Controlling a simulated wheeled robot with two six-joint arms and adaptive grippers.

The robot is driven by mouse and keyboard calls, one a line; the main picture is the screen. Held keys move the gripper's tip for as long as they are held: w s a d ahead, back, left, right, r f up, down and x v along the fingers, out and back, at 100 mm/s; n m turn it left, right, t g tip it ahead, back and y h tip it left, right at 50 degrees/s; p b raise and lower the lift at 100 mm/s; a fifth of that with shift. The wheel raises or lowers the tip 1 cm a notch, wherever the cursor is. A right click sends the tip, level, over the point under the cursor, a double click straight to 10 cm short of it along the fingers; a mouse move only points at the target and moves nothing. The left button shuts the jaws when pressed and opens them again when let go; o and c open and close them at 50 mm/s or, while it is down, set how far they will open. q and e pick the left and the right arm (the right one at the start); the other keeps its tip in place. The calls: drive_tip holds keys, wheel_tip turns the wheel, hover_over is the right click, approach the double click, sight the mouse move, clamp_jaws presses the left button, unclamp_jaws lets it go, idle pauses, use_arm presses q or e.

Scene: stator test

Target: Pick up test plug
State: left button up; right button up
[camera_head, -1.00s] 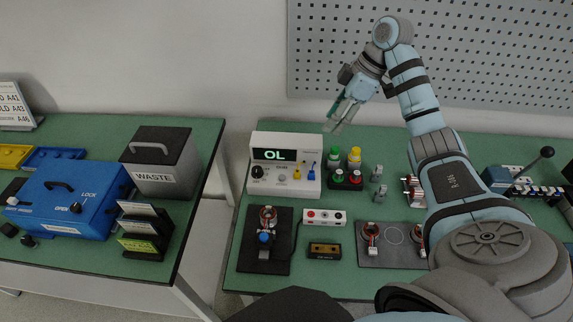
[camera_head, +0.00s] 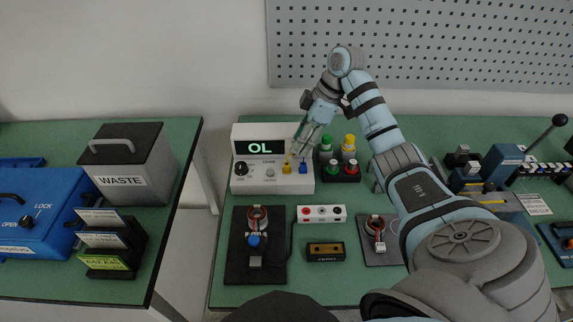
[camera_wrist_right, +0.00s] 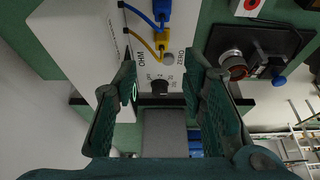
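The white ohm meter (camera_head: 245,180) with a green "OL" display stands on the green table. Two small plugs sit in its front, a yellow plug (camera_head: 287,168) and a blue plug (camera_head: 303,169). In the right wrist view the yellow plug (camera_wrist_right: 163,43) and the blue plug (camera_wrist_right: 162,10) show with cables on them. Which one is the test plug I cannot tell. My right gripper (camera_head: 297,154) is just above the plugs in the head view. In the wrist view its two fingers (camera_wrist_right: 163,72) are spread with nothing between them. My left gripper is not in view.
Green and yellow capped bottles (camera_head: 348,145) stand right of the meter. A waste bin (camera_head: 130,170) stands on the left table.

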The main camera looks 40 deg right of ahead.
sight(287, 163)
drive_tip(key=x, duration=0.8)
drive_tip(key=shift+a+f+b, duration=0.1)
drive_tip(key=shift+b, duration=0.25)
clamp_jaws()
